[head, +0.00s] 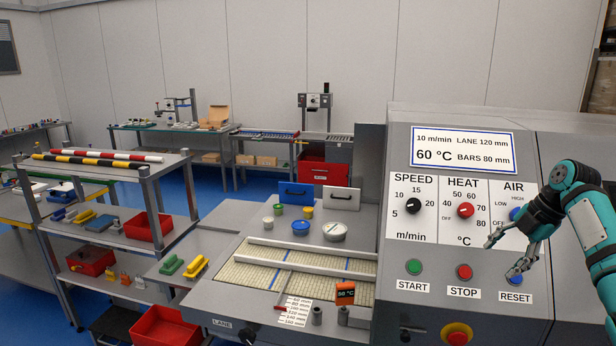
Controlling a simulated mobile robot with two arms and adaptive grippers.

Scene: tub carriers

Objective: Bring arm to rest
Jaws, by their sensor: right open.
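My right arm comes in from the right edge, teal and black. My right gripper (501,257) is open and empty, in front of the control panel (437,238). One finger is near the STOP and HEAT area, the other near the RESET button (515,280). Whether a fingertip touches the panel cannot be told. The arm partly covers the AIR knob (515,214) area. My left gripper is not in view.
The lane machine (208,296) with guide bars and several small tubs stands left of the panel. A red emergency button (457,335) sits below STOP. A shelf rack (160,187) with red bins stands at left. Blue floor (206,192) is free behind it.

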